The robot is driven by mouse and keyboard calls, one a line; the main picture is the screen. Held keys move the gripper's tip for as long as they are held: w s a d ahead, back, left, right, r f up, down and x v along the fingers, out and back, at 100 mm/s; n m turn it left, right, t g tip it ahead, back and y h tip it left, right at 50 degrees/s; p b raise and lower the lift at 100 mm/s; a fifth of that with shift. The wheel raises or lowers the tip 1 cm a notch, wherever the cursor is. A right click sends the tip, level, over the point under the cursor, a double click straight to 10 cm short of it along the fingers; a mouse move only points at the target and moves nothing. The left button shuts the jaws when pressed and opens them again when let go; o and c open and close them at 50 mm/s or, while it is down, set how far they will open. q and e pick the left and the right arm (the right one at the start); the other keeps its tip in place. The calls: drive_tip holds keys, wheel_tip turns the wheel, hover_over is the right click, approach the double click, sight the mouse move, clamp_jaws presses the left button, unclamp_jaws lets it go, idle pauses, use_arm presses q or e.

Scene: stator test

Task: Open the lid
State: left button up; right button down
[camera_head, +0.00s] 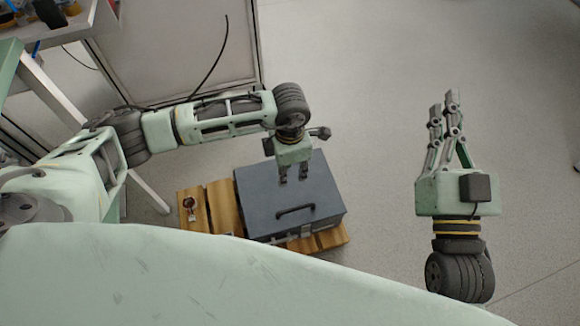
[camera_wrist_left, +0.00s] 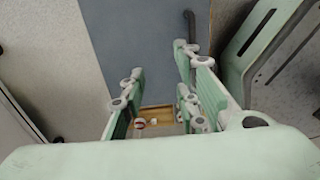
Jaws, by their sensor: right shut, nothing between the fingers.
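A dark blue-grey box with a flat lid (camera_head: 262,195) sits on a wooden pallet; the lid is down. A dark bar handle (camera_head: 295,210) is on the lid near its front edge, and a small metal latch (camera_head: 306,230) is on the front side. My left gripper (camera_head: 293,178) is open, pointing down over the lid behind the handle; I cannot tell if it touches. The left wrist view shows its spread fingers (camera_wrist_left: 160,100), the lid (camera_wrist_left: 130,45) and the handle (camera_wrist_left: 189,26). My right gripper (camera_head: 444,97) is shut and empty, right of the box.
The wooden pallet (camera_head: 224,205) extends left of the box. A small red and white item (camera_head: 190,208) lies on it. A metal table (camera_head: 75,25) with several items stands at the top left, beside a grey panel (camera_head: 180,50). The floor (camera_head: 370,120) right of the box is clear.

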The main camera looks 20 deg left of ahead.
use_arm(q)
wheel_tip(320, 180, up, 12)
idle(0.6)
